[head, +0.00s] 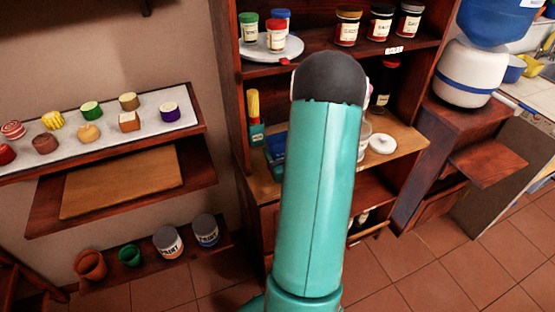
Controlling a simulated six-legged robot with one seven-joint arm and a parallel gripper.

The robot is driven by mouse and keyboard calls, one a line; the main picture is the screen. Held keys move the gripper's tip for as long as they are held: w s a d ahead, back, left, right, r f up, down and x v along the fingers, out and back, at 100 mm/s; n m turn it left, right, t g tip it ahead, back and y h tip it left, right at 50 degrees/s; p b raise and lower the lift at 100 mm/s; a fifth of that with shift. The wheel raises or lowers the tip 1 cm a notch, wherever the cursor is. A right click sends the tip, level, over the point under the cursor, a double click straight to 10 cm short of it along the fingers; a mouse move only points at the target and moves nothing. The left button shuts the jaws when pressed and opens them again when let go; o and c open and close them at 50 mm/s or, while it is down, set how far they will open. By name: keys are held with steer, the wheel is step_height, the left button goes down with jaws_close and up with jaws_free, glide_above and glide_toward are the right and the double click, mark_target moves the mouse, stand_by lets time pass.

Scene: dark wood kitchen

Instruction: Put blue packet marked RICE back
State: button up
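No packet that I can read as RICE shows in the head view. A small blue item (276,147) lies on the middle shelf of the wooden cabinet (240,85), partly covered by my arm; I cannot tell what it is. My teal arm with its dark rounded joint rises through the middle of the picture and hides much of the cabinet. My gripper is not visible, so whether it holds anything does not show.
Jars (348,26) and a round white tray (290,48) stand on the upper shelf. A white lid (382,144) lies on the middle shelf. At left, a wall shelf (65,122) holds small food pieces. Paint cans (168,242) stand below. Tiled floor (405,270) is clear at lower right.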

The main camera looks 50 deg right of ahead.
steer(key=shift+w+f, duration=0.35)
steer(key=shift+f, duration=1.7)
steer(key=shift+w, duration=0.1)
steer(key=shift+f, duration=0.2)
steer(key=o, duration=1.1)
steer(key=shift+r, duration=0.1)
